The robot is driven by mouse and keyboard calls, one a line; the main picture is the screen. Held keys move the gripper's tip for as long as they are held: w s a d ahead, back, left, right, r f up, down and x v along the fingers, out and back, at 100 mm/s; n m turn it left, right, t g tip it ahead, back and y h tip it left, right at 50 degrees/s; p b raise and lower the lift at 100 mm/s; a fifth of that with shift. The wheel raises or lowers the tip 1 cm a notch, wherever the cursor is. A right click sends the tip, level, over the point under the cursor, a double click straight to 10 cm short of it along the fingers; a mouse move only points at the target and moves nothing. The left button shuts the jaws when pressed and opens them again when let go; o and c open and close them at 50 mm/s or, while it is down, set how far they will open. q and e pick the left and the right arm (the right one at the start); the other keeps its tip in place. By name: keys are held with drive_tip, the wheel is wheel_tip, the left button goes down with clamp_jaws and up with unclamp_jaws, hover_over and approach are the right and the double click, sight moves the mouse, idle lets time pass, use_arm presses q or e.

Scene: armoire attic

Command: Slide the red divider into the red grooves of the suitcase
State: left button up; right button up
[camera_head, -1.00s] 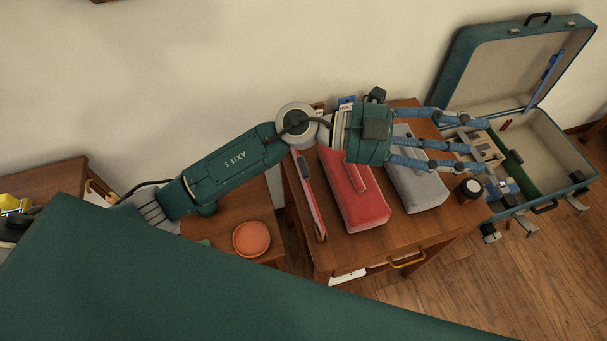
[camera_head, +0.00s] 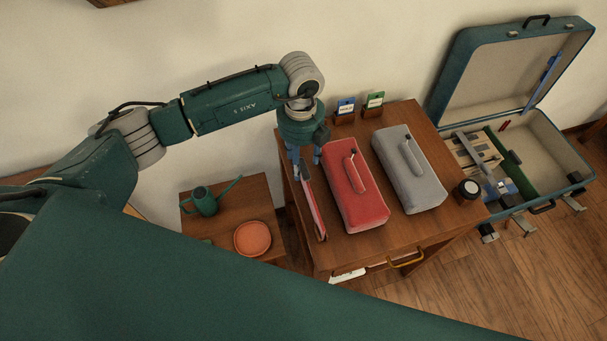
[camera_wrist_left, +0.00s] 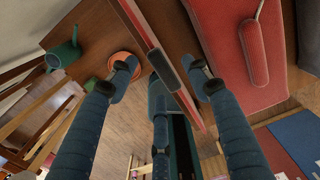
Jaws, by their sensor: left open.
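The red divider (camera_head: 314,203), a thin panel with a pale edge, stands near the left edge of the wooden table. My left gripper (camera_head: 303,168) points down over its back part. The left wrist view shows the divider (camera_wrist_left: 183,97) and its dark grip (camera_wrist_left: 164,69) between the spread blue fingers of my open left gripper (camera_wrist_left: 163,72). Contact cannot be told. The open suitcase (camera_head: 570,150) lies at the right, lid up. A small red mark (camera_head: 505,126), possibly a groove, shows on its inner back wall. My right gripper is out of view.
A red case (camera_head: 357,195) and a grey case (camera_head: 410,180) lie right of the divider, with a dark jar (camera_head: 468,188) near the table's right edge. A green watering can (camera_head: 204,202) and an orange dish (camera_head: 253,239) stand on a lower table. The suitcase's right part looks empty.

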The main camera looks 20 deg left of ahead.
use_arm(q)
drive_tip(key=f, duration=0.1)
drive_tip(key=f+p, duration=0.1)
drive_tip(key=f, duration=0.1)
drive_tip(key=f+p, duration=0.1)
drive_tip(key=f, duration=0.1)
drive_tip(key=shift+s, duration=0.3)
drive_tip(key=shift+d+f, duration=0.1)
drive_tip(key=shift+f, duration=0.15)
drive_tip(key=shift+w, duration=0.1)
clamp_jaws()
